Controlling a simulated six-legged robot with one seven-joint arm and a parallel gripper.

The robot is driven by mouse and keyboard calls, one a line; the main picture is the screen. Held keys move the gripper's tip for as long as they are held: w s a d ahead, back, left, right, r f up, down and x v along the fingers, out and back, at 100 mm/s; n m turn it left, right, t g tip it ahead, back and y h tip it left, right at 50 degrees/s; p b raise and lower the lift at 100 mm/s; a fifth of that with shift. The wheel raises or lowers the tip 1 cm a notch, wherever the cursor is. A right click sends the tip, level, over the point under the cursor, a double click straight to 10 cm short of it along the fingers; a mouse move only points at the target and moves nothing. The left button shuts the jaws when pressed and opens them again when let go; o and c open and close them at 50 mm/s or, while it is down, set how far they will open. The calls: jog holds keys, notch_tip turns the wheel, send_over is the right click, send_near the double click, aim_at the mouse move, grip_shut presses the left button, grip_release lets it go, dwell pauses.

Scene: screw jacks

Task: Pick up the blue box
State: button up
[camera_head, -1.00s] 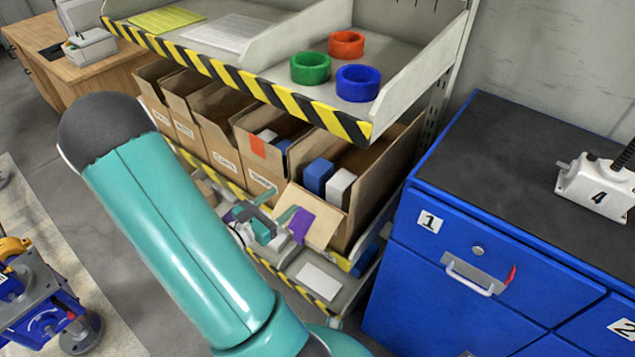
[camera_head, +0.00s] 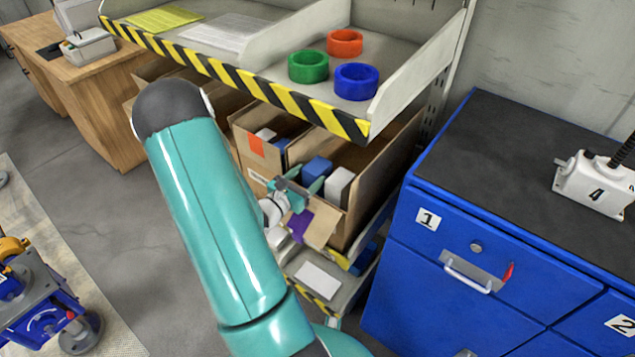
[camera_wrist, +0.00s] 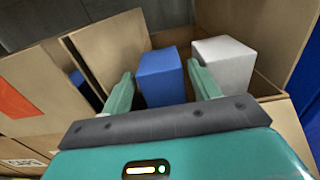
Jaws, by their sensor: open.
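The blue box (camera_head: 317,171) stands in the rightmost open cardboard bin, left of a white box (camera_head: 339,186). In the wrist view the blue box (camera_wrist: 161,78) shows between the two teal fingers of my gripper (camera_wrist: 163,90), and the white box (camera_wrist: 224,66) is just right of the right finger. My gripper (camera_head: 301,187) is open at the front of the bin. Whether the fingers touch the blue box cannot be told. The lower part of the blue box is hidden.
The cardboard bin's wall (camera_head: 377,187) rises on the right. A shelf with a striped edge (camera_head: 270,97) hangs above, bearing green, blue and red rings. Another bin with an orange label (camera_head: 256,144) stands to the left. A blue cabinet (camera_head: 400,290) is at the right.

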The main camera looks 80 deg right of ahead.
jog(key=x, duration=0.2)
jog(key=shift+d, duration=0.3)
grip_shut()
jog(key=shift+r, duration=0.2)
